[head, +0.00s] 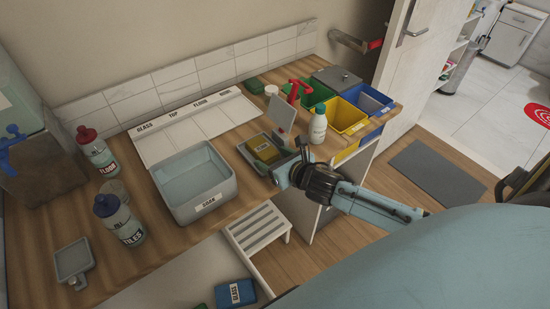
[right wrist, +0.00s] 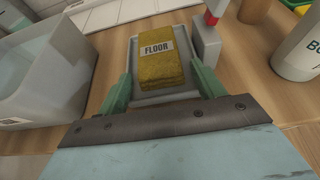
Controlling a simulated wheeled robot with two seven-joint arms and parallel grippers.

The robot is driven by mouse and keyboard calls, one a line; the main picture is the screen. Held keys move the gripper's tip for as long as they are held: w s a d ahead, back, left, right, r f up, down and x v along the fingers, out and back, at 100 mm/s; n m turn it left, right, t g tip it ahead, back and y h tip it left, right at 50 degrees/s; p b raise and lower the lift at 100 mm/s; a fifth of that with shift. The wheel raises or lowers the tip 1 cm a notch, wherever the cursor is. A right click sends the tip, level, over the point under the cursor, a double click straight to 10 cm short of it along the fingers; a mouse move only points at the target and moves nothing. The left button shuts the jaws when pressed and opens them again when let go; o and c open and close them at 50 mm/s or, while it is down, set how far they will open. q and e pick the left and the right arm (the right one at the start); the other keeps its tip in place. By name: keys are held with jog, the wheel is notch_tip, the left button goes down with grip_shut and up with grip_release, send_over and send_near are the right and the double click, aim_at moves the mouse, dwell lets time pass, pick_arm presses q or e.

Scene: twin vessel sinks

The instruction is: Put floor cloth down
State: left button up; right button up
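The floor cloth (right wrist: 162,62) is a folded yellow pad with a "FLOOR" label. It lies in a small grey tray (right wrist: 150,97); in the head view the cloth (head: 264,151) shows in the same tray. My right gripper (right wrist: 162,88) is open. Its two green fingers stand apart at the near end of the tray, one on each side, with gaps between them and the cloth. In the head view my right gripper (head: 279,168) is at the tray's near right corner. A pale mat (head: 192,132) has sections labelled "GLASS", "TOP", "FLOOR" and a last word hard to read. My left gripper is out of view.
A grey "SOAK" basin (head: 200,205) stands left of the tray. A white bottle (head: 318,126) and a yellow bin (head: 347,115) are to the right. "FLOOR" (head: 97,155) and "TILES" (head: 122,224) bottles stand at left. A slatted white rack (head: 258,228) is below the counter edge.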

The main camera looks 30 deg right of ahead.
jog(key=shift+s+r, duration=0.15)
jog(key=shift+r, duration=0.1)
jog(key=a+p+v, duration=0.1)
jog(key=v, duration=1)
jog(key=shift+s+d, duration=0.3)
jog(key=shift+d, duration=0.2)
jog(key=shift+r, duration=0.1)
jog(key=s+d+f+m+g+h, duration=0.1)
jog(key=s+d+f+m+g, duration=0.15)
jog(key=f+m, duration=0.5)
jog(key=s+d+f+m+g+h, duration=0.15)
jog(key=s+f+m, duration=0.25)
jog(key=f, duration=0.6)
jog(key=s+d+f+m+g, duration=0.1)
jog(key=s+f+m+g, duration=0.15)
jog(key=f+m, duration=0.5)
jog(key=s+a+f+m+g, duration=0.3)
jog(key=s+a+f+m, duration=0.2)
jog(key=s, duration=0.7)
jog(key=s+a+f+m+g+y, duration=0.1)
jog(key=s+a+f+m+g, duration=0.2)
jog(key=s+f+m, duration=0.7)
notch_tip(320, 180, down, 2)
jog(key=shift+s+a+f+m, duration=0.25)
jog(key=shift+s+a+m, duration=0.05)
jog(key=shift+s+a, duration=0.85)
